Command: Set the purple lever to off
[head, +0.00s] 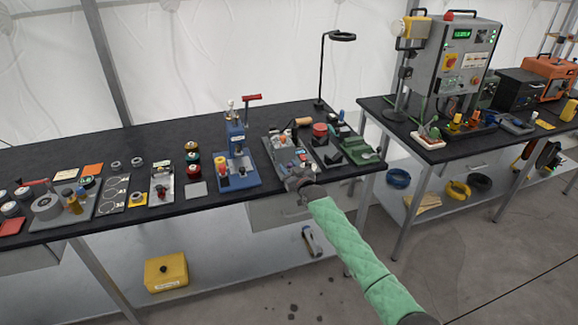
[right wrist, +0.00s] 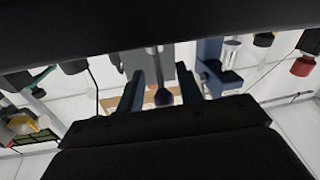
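In the right wrist view, a dark purple round knob (right wrist: 163,97), which looks like the purple lever's end, hangs on a thin grey stem. My right gripper (right wrist: 160,92) is open, with one finger on each side of the knob and a visible gap to both. In the head view, my right gripper (head: 300,183) is at the front edge of the bench, by a grey panel (head: 284,160) with small parts on it. The lever cannot be made out there; the gripper covers that spot. My left gripper is not in view.
The black bench (head: 240,197) is crowded. A blue press (head: 236,160) stands left of my right gripper, and green blocks (head: 358,150) lie to its right. A drawer (head: 275,212) is below. A second bench (head: 440,152) stands at the right, with floor between them.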

